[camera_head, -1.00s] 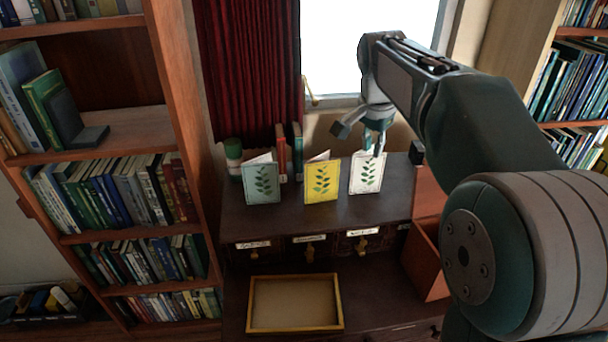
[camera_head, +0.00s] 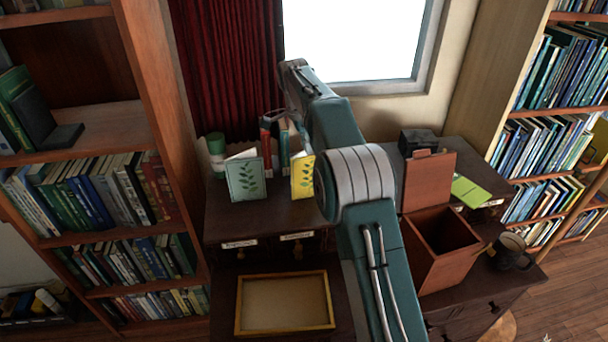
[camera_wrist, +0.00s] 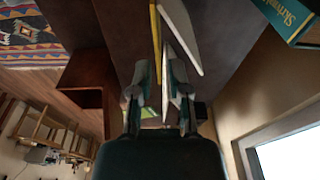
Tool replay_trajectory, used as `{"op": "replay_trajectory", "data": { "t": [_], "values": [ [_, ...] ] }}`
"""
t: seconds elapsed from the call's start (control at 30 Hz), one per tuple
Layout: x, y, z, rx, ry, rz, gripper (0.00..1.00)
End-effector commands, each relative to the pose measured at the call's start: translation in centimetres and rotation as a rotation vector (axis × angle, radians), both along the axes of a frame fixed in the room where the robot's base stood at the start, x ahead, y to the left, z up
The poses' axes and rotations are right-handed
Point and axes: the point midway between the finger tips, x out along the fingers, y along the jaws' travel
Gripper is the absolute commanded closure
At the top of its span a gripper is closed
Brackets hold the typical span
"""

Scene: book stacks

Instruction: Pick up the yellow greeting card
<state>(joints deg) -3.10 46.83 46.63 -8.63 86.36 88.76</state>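The yellow greeting card (camera_head: 302,176), with a dark green leaf print, stands on the dark desk in the head view, its right side close against my arm. In the wrist view the yellow card (camera_wrist: 155,32) shows as a thin upright strip ahead of my gripper (camera_wrist: 160,92), beside a pale card panel (camera_wrist: 181,36). My gripper's two fingers are apart, with a thin pale edge between them; I cannot tell whether they touch it. The white card is hidden behind my arm in the head view.
Books (camera_head: 284,138) and a green-and-white cylinder (camera_head: 216,154) stand behind the cards. A yellow-rimmed tray (camera_head: 238,304) lies in front. An open reddish box (camera_head: 430,265), a mug (camera_head: 511,252) and a green card (camera_head: 471,191) are to the right. A teal book (camera_wrist: 293,20) shows in the wrist view.

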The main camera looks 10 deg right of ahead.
Motion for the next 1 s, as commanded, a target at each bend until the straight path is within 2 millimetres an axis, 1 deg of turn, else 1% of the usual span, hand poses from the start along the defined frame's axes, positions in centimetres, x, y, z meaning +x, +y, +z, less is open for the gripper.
{"op": "replay_trajectory", "data": {
  "t": [0.03, 0.1, 0.27, 0.37, 0.5, 0.57, 0.7, 0.87, 0.9, 0.93, 1.0],
  "values": [
    [0.0, -0.2, -0.9, 0.0, 0.003, 0.0, 0.77],
    [0.0, -0.3, -1.8, 0.0, 0.001, 0.001, 0.77],
    [0.0, -0.4, -2.9, 0.0, 0.0, 0.001, 0.77],
    [-0.1, -0.6, -4.2, 0.0, 0.002, 0.002, 0.77],
    [-0.2, -0.9, -6.4, 0.0, 0.001, 0.002, 0.77],
    [-0.2, -1.0, -7.1, 0.001, 0.0, 0.002, 0.77],
    [-0.2, -1.0, -7.8, 0.001, -0.003, 0.002, 0.77],
    [-0.2, -1.0, -7.8, 0.001, -0.003, 0.002, 0.77],
    [-0.2, -1.0, -7.8, 0.001, -0.003, 0.002, 0.86],
    [-0.2, -1.0, -7.8, 0.001, -0.003, 0.002, 0.99],
    [-0.2, -1.0, -7.8, 0.001, -0.003, 0.002, 1.0]
  ]
}}
